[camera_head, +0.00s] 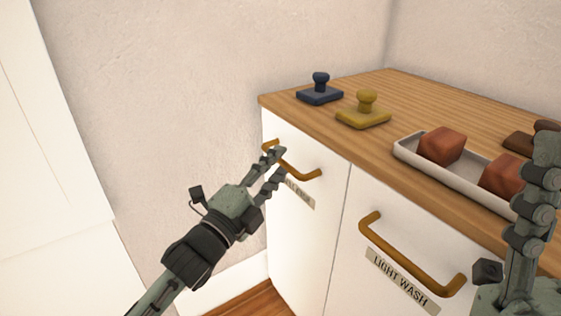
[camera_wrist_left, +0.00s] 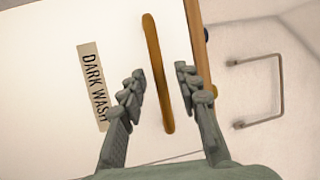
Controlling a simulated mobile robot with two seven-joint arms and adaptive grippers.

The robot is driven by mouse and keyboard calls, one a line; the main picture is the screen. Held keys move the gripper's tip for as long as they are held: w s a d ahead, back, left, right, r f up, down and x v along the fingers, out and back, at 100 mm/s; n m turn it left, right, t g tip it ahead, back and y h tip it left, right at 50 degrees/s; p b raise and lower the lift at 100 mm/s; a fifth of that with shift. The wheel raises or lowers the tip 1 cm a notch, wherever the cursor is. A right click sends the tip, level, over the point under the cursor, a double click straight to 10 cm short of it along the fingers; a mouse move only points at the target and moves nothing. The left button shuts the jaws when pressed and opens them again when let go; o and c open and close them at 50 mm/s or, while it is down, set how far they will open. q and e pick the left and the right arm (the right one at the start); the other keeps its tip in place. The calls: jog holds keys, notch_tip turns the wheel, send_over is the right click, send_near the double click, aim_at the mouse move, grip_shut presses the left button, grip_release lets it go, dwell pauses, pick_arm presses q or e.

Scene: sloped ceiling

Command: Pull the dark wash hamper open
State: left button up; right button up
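The dark wash hamper is a white front (camera_head: 300,232) at the left end of the cabinet in the head view, with a brass-coloured bar handle (camera_head: 305,172). Its label is partly hidden by my left gripper there, but the left wrist view shows the label (camera_wrist_left: 93,85) reading DARK WASH. The front looks closed, flush with its neighbour. My left gripper (camera_head: 275,165) is open at the handle. In the left wrist view the handle (camera_wrist_left: 158,75) runs between the two open fingers (camera_wrist_left: 160,85), with gaps on both sides. My right gripper (camera_head: 535,190) is partly in view at the right edge.
The light wash front (camera_head: 345,270) with its own handle (camera_head: 410,262) is just right. On the wooden top (camera_head: 400,88) stand a blue stamp-like object (camera_head: 320,92), a yellow one (camera_head: 364,112) and a tray (camera_head: 408,151) with reddish blocks (camera_head: 442,146). A wall is at the left.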

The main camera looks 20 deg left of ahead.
pick_arm(q)
jog(key=shift+x, duration=0.9)
grip_shut()
